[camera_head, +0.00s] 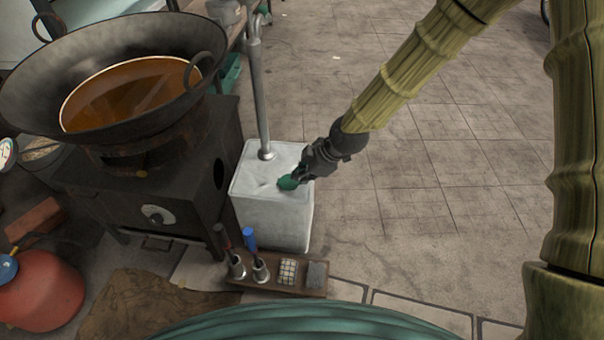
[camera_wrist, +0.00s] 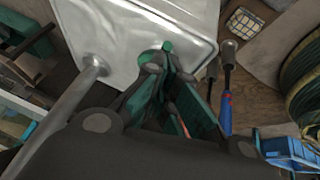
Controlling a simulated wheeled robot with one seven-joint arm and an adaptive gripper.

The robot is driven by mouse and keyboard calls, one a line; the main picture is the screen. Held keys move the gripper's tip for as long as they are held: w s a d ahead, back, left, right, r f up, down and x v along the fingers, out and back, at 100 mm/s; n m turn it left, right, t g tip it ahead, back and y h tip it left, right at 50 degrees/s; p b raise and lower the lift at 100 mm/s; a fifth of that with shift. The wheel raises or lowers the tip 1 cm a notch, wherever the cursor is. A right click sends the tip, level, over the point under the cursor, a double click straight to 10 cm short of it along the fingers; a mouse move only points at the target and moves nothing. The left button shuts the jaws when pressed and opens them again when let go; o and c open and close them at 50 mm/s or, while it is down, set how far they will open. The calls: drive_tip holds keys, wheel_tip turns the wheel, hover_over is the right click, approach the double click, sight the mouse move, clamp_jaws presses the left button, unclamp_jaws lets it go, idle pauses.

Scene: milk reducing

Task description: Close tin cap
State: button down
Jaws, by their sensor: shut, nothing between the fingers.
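The tin (camera_head: 272,215) is a pale metal box on the floor, right of the stove. Its top, with a pump pipe rising from it, also shows in the wrist view (camera_wrist: 110,35). A green cap (camera_head: 287,183) is at the right part of the tin's top. A small green piece, likely the cap (camera_wrist: 167,47), shows just past my fingertips in the wrist view. My gripper (camera_head: 298,178) is shut and empty at the cap, with its tips very close to it or touching it. My fingers (camera_wrist: 166,70) hide part of the cap, so its exact pose cannot be told.
A metal pipe (camera_head: 258,90) stands on the tin, left of my gripper. A large wok (camera_head: 40,90) of brown liquid sits on the dark stove (camera_head: 180,195). A low wooden rack (camera_head: 285,285) with two handled tools stands in front. Tiled floor (camera_head: 440,170) lies open to the right.

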drive_tip(key=shift+d, duration=0.1)
drive_tip(key=shift+d+f+y+p, duration=0.25)
drive_tip(key=shift+f+y+p, duration=0.2)
drive_tip(key=shift+f, duration=0.2)
